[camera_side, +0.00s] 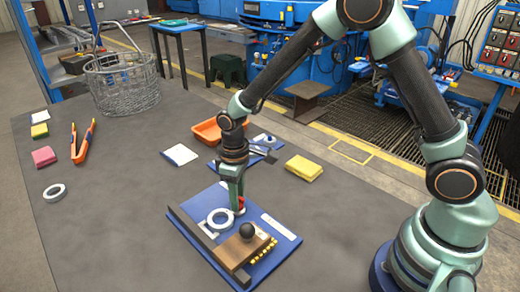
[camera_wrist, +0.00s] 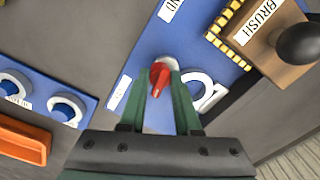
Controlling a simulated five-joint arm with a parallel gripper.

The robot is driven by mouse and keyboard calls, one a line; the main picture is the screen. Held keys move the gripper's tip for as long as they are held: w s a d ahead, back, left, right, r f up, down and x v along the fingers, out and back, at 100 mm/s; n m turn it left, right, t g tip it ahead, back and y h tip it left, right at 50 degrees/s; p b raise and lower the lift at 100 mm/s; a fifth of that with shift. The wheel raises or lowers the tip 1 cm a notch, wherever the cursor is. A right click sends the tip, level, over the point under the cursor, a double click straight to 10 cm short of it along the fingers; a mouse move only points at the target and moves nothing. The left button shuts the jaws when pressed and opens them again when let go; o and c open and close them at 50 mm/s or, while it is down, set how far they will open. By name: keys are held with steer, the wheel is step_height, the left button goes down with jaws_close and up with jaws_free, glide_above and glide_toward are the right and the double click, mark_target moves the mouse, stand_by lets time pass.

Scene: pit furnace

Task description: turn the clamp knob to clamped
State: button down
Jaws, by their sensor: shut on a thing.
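The red clamp knob (camera_wrist: 159,77) sits on a pale round base on a blue board (camera_wrist: 138,62). In the side view the knob (camera_side: 241,204) shows at the tip of my gripper (camera_side: 236,207). In the wrist view the green fingers of my gripper (camera_wrist: 157,84) stand on either side of the knob and are shut on it. The knob's narrow end points toward the bottom of the wrist view. The small labels beside it are too cut off or blurred to tell which setting it points at.
On the board are a white ring (camera_side: 219,219) close to my fingers and a wooden brush (camera_side: 241,247) with a black ball handle. Behind are an orange tray (camera_side: 208,131) and a yellow block (camera_side: 303,168). A wire basket (camera_side: 124,85) stands far left.

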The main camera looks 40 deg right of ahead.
steer(key=m, duration=0.4)
steer(key=shift+r, duration=0.1)
steer(key=shift+m, duration=2.1)
steer(key=c, duration=0.6)
jaws_free()
step_height(320, 180, up, 12)
